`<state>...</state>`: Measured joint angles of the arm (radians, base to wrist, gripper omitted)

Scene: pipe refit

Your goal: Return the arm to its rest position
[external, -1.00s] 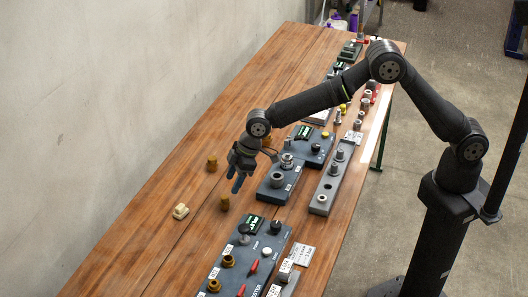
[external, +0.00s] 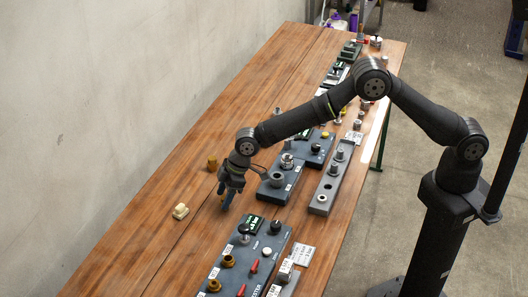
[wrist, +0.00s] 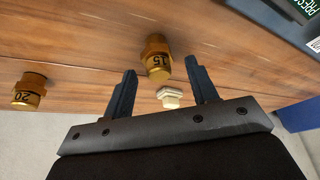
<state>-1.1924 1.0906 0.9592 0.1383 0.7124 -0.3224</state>
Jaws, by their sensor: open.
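My gripper (external: 225,200) hangs over the wooden table, fingers pointing down, left of the grey blocks. In the wrist view my gripper (wrist: 161,68) shows two dark fingers spread apart and holding nothing I can make out. A brass fitting marked 15 (wrist: 156,60) appears between the fingertips; I cannot tell how far below them it is. In the external view the gripper mostly hides it. A second brass fitting, marked 20 (wrist: 29,92), is left of the fingers; a brass fitting (external: 212,163) also stands behind the gripper in the external view.
A cream fitting (external: 180,211) lies on the table to the left. A grey panel with knobs (external: 262,238) is in front of the gripper. A grey block with fittings (external: 275,190) and a grey rail (external: 322,195) are to its right. The table's left side is largely clear.

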